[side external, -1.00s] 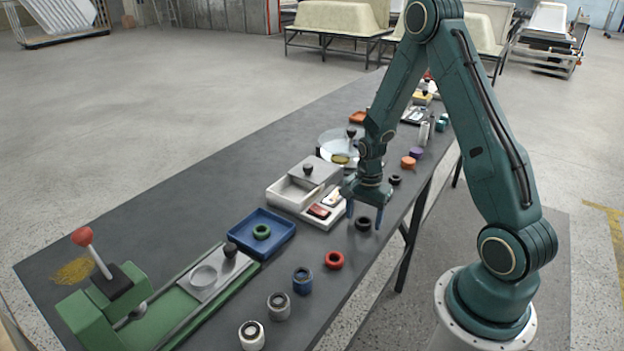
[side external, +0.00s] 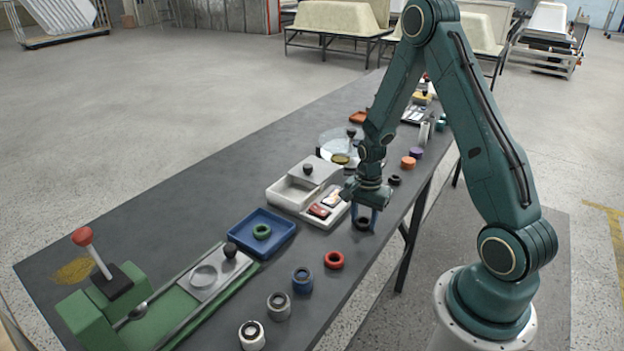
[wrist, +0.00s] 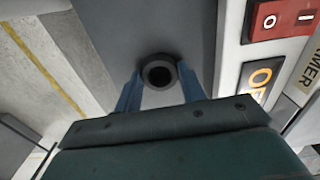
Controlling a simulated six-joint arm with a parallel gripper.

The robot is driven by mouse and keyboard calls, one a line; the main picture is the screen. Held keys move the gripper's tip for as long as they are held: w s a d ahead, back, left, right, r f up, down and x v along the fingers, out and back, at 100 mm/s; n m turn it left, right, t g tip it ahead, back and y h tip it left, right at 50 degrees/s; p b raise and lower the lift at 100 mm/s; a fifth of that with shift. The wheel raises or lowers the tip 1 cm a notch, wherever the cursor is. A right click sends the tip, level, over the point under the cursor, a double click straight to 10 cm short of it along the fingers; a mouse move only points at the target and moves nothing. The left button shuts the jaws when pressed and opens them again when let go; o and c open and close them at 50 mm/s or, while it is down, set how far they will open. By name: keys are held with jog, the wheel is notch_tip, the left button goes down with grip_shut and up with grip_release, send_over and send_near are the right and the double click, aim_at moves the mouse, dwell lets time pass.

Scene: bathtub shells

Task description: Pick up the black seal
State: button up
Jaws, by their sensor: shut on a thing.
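The black seal (side external: 363,223) is a thick ring lying flat at the near edge of the dark table, right of the white switch box. My gripper (side external: 363,216) points down over it, with its blue fingers shut on the seal's two sides. In the wrist view the black seal (wrist: 159,74) sits between the tips of the blue fingers (wrist: 158,85), its hole facing up. The seal looks to be at table level; I cannot tell whether it touches the table.
A red ring (side external: 334,260) lies nearby, toward the front. A blue tray (side external: 284,226) holds a green ring (side external: 261,231). A smaller black ring (side external: 394,180) lies behind. The table's edge (side external: 384,239) is close on the right.

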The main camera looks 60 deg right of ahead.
aim_at(363, 221)
jog(key=shift+r, duration=0.15)
notch_tip(363, 221, up, 20)
dwell(0.9)
dwell(0.6)
